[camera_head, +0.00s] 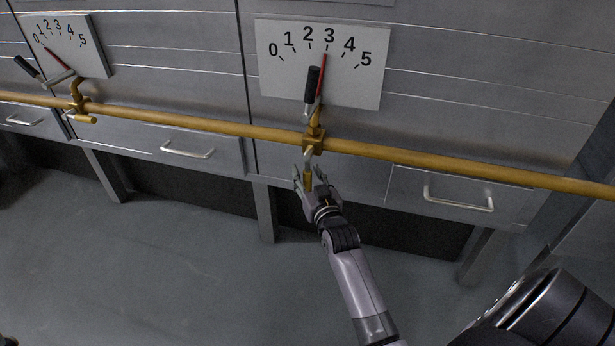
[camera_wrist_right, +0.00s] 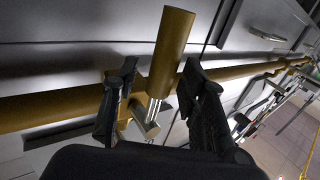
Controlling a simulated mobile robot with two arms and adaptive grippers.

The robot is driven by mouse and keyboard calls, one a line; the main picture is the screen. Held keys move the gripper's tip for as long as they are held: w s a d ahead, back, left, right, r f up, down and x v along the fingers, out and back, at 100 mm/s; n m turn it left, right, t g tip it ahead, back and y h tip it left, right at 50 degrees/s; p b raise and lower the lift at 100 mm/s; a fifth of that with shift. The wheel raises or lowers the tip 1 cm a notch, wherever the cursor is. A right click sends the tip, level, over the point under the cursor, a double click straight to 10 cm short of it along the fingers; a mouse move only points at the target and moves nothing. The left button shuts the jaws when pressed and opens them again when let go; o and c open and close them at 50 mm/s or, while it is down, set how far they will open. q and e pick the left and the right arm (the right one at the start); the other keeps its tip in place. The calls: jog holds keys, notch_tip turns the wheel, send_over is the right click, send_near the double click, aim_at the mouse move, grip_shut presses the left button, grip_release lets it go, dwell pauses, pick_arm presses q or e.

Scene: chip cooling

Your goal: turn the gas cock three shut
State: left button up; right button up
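A brass gas cock (camera_head: 314,140) sits on the yellow pipe below a white dial plate (camera_head: 350,88). Its red needle (camera_head: 322,74) points at about 3, and a black-handled lever (camera_head: 312,82) stands nearly upright beside it. No label tells me the cock's number. My right gripper (camera_head: 311,181) is below the cock, its fingers on either side of the cock's brass handle (camera_head: 308,179). In the right wrist view, the brass handle (camera_wrist_right: 172,48) stands between the open fingers (camera_wrist_right: 158,92), nearer the right finger, with a gap at the left. My left gripper is out of view.
The yellow pipe (camera_head: 440,163) runs along the front of metal cabinets. A second cock (camera_head: 78,104) with a dial (camera_head: 65,45) is at the left, its needle near 0. Drawer handles (camera_head: 460,199) stick out below the pipe. The floor (camera_head: 180,270) in front is clear.

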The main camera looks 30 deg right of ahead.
jog(key=shift+c, duration=0.4)
grip_shut()
dwell(0.6)
